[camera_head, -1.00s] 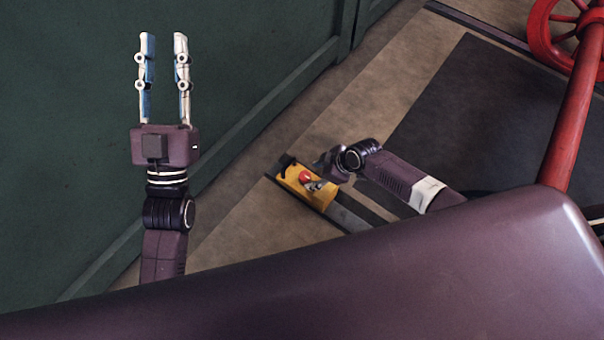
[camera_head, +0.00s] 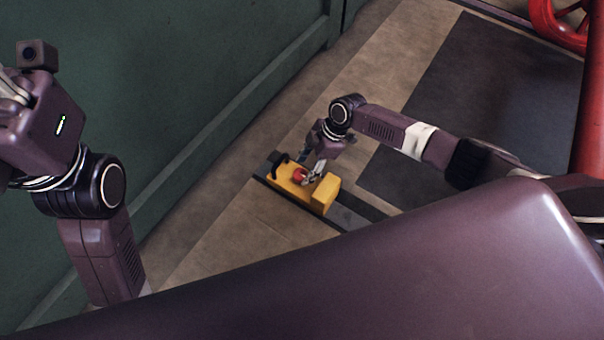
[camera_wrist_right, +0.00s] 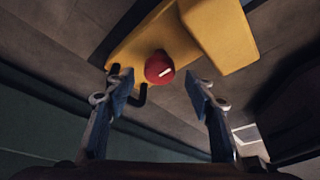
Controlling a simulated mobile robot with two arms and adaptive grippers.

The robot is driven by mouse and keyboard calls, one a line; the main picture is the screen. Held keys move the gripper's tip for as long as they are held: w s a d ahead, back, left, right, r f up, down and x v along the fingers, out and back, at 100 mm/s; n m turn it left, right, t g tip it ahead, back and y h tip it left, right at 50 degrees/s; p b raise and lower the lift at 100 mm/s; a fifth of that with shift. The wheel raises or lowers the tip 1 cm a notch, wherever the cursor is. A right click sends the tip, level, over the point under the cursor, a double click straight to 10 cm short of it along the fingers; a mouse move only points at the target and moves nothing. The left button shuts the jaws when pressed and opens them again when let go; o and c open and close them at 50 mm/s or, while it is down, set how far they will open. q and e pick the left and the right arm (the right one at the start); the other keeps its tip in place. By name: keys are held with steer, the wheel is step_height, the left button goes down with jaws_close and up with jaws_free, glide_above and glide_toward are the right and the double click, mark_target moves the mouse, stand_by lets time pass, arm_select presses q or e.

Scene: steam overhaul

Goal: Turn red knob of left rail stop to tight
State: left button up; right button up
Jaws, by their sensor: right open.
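The yellow rail stop (camera_head: 320,195) lies on the dark rail strip on the floor. It also shows in the right wrist view (camera_wrist_right: 215,35). Its round red knob (camera_head: 299,175) is partly covered by my right gripper (camera_head: 311,174) in the head view. In the right wrist view the knob (camera_wrist_right: 157,66) carries a short white mark. My right gripper (camera_wrist_right: 160,88) is open, with the knob showing between and just beyond its fingertips. I see no clear contact. My left gripper (camera_head: 14,88) is at the left edge, and its fingers are cut off and unclear.
A black handle (camera_head: 278,159) stands at the far left end of the rail stop. A green wall (camera_head: 180,110) runs along the left. A red wheel (camera_head: 556,25) and red post (camera_head: 590,110) stand at the right. Bare floor (camera_head: 220,215) lies between wall and rail stop.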

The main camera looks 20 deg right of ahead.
mark_target(300, 177)
steer(key=shift+b+x, duration=0.45)
steer(key=shift+x, duration=0.8)
steer(key=shift+c, duration=0.6)
steer(key=c, duration=1)
